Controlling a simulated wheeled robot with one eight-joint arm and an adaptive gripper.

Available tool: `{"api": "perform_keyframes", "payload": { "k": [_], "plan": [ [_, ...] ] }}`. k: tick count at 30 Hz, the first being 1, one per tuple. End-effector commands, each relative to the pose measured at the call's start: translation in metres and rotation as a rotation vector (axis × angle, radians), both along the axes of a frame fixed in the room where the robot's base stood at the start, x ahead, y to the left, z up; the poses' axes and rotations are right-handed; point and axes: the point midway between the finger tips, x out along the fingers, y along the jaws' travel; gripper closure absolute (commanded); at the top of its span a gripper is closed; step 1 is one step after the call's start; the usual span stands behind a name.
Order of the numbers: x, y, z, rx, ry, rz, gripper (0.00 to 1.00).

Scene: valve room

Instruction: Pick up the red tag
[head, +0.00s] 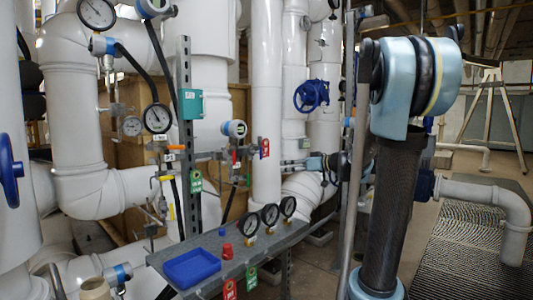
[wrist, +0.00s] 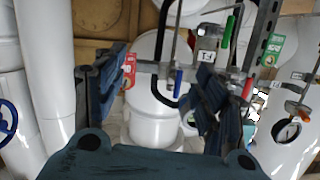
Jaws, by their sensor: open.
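A red tag (head: 264,148) hangs at the right end of the small pipe run with valves in the head view. It also shows in the wrist view (wrist: 129,70), just beside the inner side of the left finger. My gripper (wrist: 155,95) is open, with its dark fingers spread wide and nothing held between them. In the wrist view the tag lies near the left finger; whether they touch I cannot tell. Another red tag (head: 230,289) hangs from the front edge of the grey shelf.
A green tag (head: 196,181) hangs left of the red one. The grey shelf (head: 215,257) holds a blue tray (head: 191,267) and several gauges. A grey metal post (head: 186,120), white pipes (head: 266,100) and a blue handwheel (head: 311,95) stand close by.

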Motion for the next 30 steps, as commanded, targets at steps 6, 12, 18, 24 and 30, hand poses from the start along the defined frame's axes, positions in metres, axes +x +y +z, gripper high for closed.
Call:
{"api": "perform_keyframes", "payload": {
  "k": [6,12,18,24,30],
  "plan": [
    [0.050,-0.012,0.030,0.072,-0.159,-0.030,0.35],
    [0.066,-0.012,0.038,0.092,-0.208,-0.042,0.35],
    [0.084,0.011,0.038,0.092,-0.209,-0.040,0.35],
    [0.105,0.039,0.038,0.093,-0.208,-0.040,0.35],
    [0.126,0.065,0.038,0.092,-0.208,-0.041,0.35]
  ]
}}
